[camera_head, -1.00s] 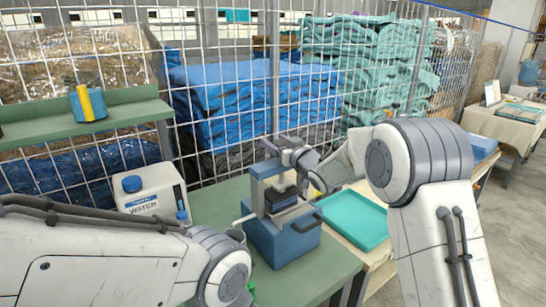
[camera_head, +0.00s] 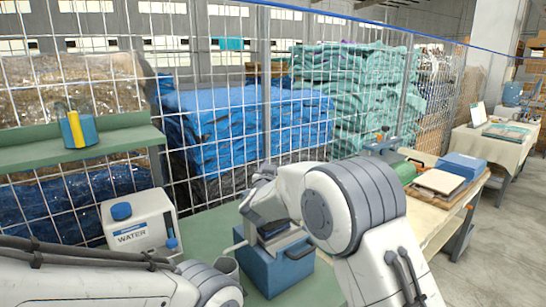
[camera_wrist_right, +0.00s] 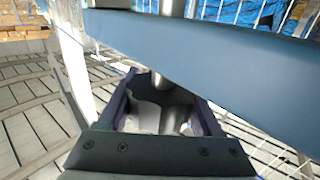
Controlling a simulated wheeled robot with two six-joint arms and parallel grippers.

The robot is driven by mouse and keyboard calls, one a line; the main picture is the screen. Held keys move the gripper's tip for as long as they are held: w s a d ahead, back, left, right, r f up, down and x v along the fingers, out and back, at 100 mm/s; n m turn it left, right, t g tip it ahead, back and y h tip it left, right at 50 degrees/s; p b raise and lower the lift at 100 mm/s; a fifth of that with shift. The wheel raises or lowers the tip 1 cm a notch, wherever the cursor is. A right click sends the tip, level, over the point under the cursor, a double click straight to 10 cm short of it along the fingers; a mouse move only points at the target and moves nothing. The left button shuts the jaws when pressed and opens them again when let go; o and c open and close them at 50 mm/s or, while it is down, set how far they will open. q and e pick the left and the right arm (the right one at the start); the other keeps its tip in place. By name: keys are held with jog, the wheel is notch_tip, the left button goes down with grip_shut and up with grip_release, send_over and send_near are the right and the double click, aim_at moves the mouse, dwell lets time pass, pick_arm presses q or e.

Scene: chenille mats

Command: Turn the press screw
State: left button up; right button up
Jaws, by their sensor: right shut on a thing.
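The blue press (camera_head: 272,268) stands on the green bench. Its upper part is mostly hidden behind my right arm in the head view. In the right wrist view its blue crossbar (camera_wrist_right: 225,62) cuts across the picture, and the silver press screw (camera_wrist_right: 172,8) passes through it. My right gripper (camera_wrist_right: 162,108) is at the screw below the bar in that picture, shut on it. The exact part gripped is hard to see. In the head view my right gripper is largely hidden by its own wrist.
A white water jug (camera_head: 138,222) stands left of the press. A green shelf (camera_head: 80,148) is at the left, before a wire mesh fence (camera_head: 262,100). A wooden table (camera_head: 440,225) with several items is at the right.

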jog(key=m+h+p, duration=0.1)
jog(key=r+m+h+p, duration=0.1)
jog(key=h+p, duration=0.1)
jog(key=shift+d+r+g, duration=0.2)
jog(key=shift+r+g, duration=0.1)
jog(key=shift+g, duration=0.1)
pick_arm(q)
notch_tip(320, 180, up, 6)
jog(key=p, duration=0.1)
pick_arm(e)
jog(key=shift+s+d+f+m+g+h, duration=0.15)
jog(key=shift+m+h, duration=0.25)
jog(key=shift+h, duration=0.2)
jog(key=shift+d+m+g+h, duration=0.15)
jog(key=shift+m+h, duration=0.25)
jog(key=shift+h, duration=0.2)
jog(key=o, duration=1.3)
jog(key=shift+c, duration=0.2)
jog(key=shift+o, duration=0.6)
jog(key=shift+f, duration=0.25)
